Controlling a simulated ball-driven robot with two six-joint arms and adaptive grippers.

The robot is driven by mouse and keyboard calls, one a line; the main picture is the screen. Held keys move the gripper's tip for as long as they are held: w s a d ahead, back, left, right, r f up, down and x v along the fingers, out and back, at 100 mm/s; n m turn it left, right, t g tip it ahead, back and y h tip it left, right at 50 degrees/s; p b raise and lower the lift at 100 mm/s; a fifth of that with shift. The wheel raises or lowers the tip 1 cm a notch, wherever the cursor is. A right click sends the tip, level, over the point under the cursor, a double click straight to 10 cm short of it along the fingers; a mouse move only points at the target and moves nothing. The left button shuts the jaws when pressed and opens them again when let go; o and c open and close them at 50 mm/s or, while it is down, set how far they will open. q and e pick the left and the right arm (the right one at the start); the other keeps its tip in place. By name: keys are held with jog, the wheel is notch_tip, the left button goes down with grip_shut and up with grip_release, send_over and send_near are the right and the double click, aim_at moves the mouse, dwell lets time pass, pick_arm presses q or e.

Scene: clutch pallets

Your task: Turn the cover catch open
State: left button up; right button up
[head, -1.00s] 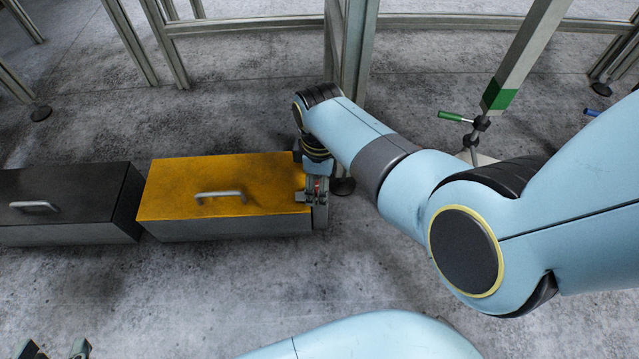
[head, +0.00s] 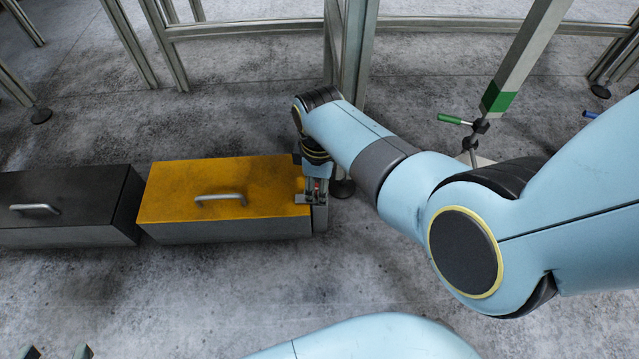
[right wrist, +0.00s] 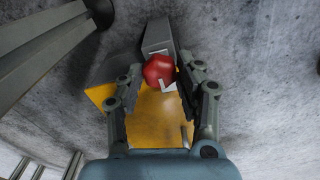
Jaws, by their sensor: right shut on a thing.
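The yellow cover (head: 230,188) lies on a grey box and has a metal bar handle (head: 221,199). The cover catch is at the box's right end. In the right wrist view its red knob (right wrist: 158,70) sits between my fingers, at the edge of the yellow cover (right wrist: 160,118). My right gripper (head: 317,193) reaches down over that end and is shut on the red knob; the wrist partly hides the catch in the head view. Only two fingertips of my left gripper (head: 56,352) show at the bottom left, spread apart with nothing visible between them.
A black box (head: 65,198) with a similar handle stands close to the left of the yellow one. A metal frame post (head: 352,60) rises just behind the right gripper. A green-handled clamp (head: 455,119) is farther right. The floor in front is clear.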

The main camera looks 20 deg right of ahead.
jog(key=shift+r+m+p, duration=0.15)
jog(key=shift+m+p, duration=0.35)
jog(key=shift+m, duration=0.3)
jog(key=shift+m+p, duration=0.45)
jog(key=shift+m, duration=0.35)
jog(key=m+p, duration=0.1)
jog(key=m, duration=0.2)
jog(key=shift+m, duration=0.3)
jog(key=m+p, duration=0.1)
jog(key=m, duration=0.4)
jog(key=shift+m, duration=0.3)
pick_arm(q)
jog(key=r+g, duration=0.1)
jog(key=g, duration=0.1)
jog(key=r+g, duration=0.1)
jog(key=g, duration=0.1)
jog(key=w+r+g, duration=0.1)
jog(key=shift+a+r+g, duration=0.3)
jog(key=shift+a+g, duration=0.05)
jog(key=shift+g, duration=0.05)
pick_arm(e)
jog(key=m, duration=0.5)
jog(key=shift+f, duration=0.2)
jog(key=shift+m, duration=0.3)
jog(key=o, duration=1.1)
jog(key=shift+o, duration=0.2)
